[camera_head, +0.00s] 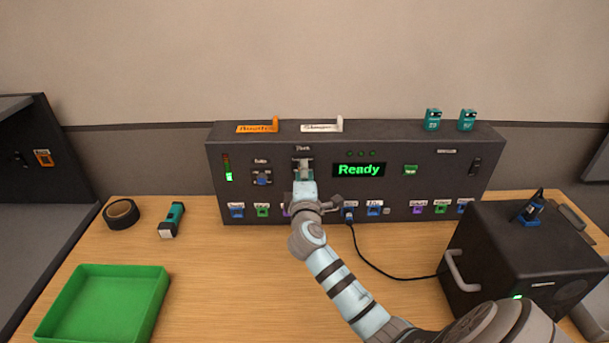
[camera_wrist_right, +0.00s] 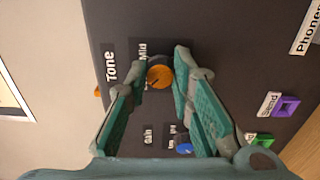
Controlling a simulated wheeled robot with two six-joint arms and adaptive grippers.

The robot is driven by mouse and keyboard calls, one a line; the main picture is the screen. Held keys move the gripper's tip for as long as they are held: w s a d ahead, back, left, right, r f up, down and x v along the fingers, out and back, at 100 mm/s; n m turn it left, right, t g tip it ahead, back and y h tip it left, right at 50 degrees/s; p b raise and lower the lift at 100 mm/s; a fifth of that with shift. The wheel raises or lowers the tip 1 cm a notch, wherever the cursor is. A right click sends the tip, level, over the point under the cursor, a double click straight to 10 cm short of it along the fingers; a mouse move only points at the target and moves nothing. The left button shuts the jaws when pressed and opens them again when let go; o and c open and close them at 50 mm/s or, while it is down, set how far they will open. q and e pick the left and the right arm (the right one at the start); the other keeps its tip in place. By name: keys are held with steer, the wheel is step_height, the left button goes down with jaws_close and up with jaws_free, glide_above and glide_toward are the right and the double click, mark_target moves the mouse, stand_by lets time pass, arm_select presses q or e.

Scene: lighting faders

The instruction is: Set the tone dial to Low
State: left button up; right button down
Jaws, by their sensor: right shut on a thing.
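The tone dial (camera_wrist_right: 159,76) is a round orange knob on the dark panel, seen in the right wrist view beside a "Tone" label (camera_wrist_right: 110,66) and a "Mid" label (camera_wrist_right: 143,50). My right gripper (camera_wrist_right: 160,70) has its teal fingers on either side of the dial, shut on it. In the head view, my right gripper (camera_head: 303,172) is at the upper middle of the panel (camera_head: 230,150) and hides the dial there. Which mark the dial points to cannot be made out. My left gripper is not in view.
A blue knob (camera_head: 262,178) sits left of the gripper. A green "Ready" display (camera_head: 358,170) is to the right. Coloured sockets line the panel's bottom, one with a black cable. A green tray (camera_head: 105,300) stands front left, and a black box (camera_head: 520,245) stands right.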

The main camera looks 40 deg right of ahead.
steer(key=shift+f, duration=0.15)
stand_by(0.3)
steer(key=c, duration=1.4)
jaws_free()
steer(key=v, duration=1.2)
